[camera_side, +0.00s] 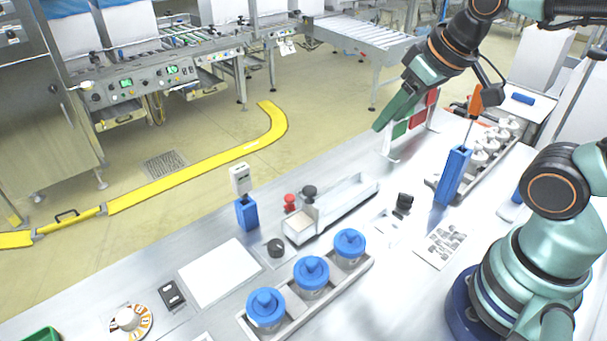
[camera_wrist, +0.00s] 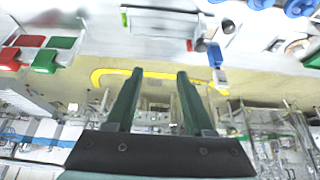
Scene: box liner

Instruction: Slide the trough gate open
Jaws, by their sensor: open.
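The white trough (camera_side: 345,201) lies on the bench in the middle of the side view, with a pale filled section at its left end. A dark-knobbed upright piece (camera_side: 309,193), apparently the gate, stands near that end; a red knob (camera_side: 290,200) is beside it. In the wrist view the trough (camera_wrist: 162,22) is at the top, with the dark knob (camera_wrist: 201,46) and red knob (camera_wrist: 189,45) near its right end. My gripper (camera_side: 381,126) is high above and behind the trough, apart from it. Its green fingers (camera_wrist: 160,73) are spread and empty.
Several blue-lidded jars (camera_side: 311,272) stand in a tray in front of the trough. A blue holder (camera_side: 247,212) is left of it, a tall blue holder (camera_side: 453,176) right. Red and green panels (camera_side: 417,115) stand near my gripper.

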